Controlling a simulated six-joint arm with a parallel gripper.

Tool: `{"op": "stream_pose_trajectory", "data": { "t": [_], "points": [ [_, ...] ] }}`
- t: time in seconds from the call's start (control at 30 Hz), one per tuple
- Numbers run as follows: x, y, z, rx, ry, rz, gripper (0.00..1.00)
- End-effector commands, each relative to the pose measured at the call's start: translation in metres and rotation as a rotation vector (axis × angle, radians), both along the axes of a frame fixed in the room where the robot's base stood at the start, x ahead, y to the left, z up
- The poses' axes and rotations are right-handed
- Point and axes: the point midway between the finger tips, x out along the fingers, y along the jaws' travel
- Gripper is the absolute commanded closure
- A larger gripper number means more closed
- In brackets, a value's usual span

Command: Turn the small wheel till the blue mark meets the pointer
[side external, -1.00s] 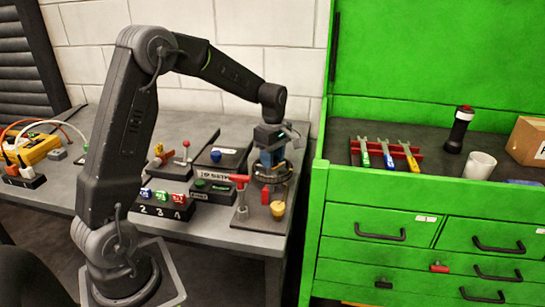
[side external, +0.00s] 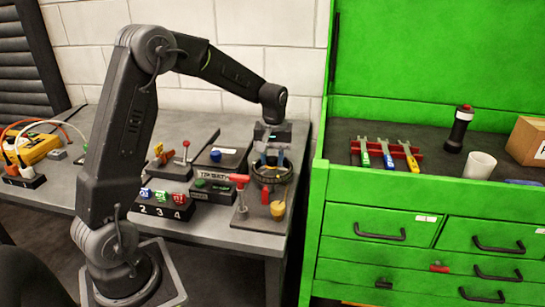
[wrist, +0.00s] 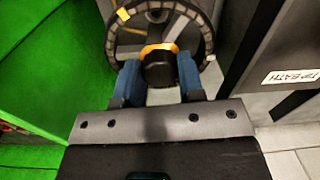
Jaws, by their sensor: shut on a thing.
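The small wheel (side external: 286,176) is a dark ring lying flat near the right end of the bench. In the wrist view its ribbed rim (wrist: 208,38) shows, with a dark hub (wrist: 160,72) and an orange-yellow part behind the hub. A yellow patch (wrist: 124,14) sits at the rim's upper left. My gripper (side external: 271,160) is over the wheel, its blue fingers on either side of the hub; in the wrist view, the gripper (wrist: 159,76) is shut on it. I cannot make out a blue mark or identify the pointer. The wheel's near side is partly hidden by the gripper.
A red T-handle (side external: 240,179) and a yellow knob (side external: 278,209) stand close to the wheel. Boxes with coloured buttons (side external: 163,202) are to the left. A green cabinet (side external: 365,205) rises close on the right.

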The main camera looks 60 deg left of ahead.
Motion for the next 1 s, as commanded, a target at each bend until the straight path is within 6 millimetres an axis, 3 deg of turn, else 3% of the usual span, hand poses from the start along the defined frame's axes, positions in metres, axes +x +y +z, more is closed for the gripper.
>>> {"op": "stream_pose_trajectory", "data": {
  "t": [1.0],
  "points": [
    [-0.0013,-0.0005,-0.0006,-0.002,0.002,-0.964,0.88]
  ]
}}
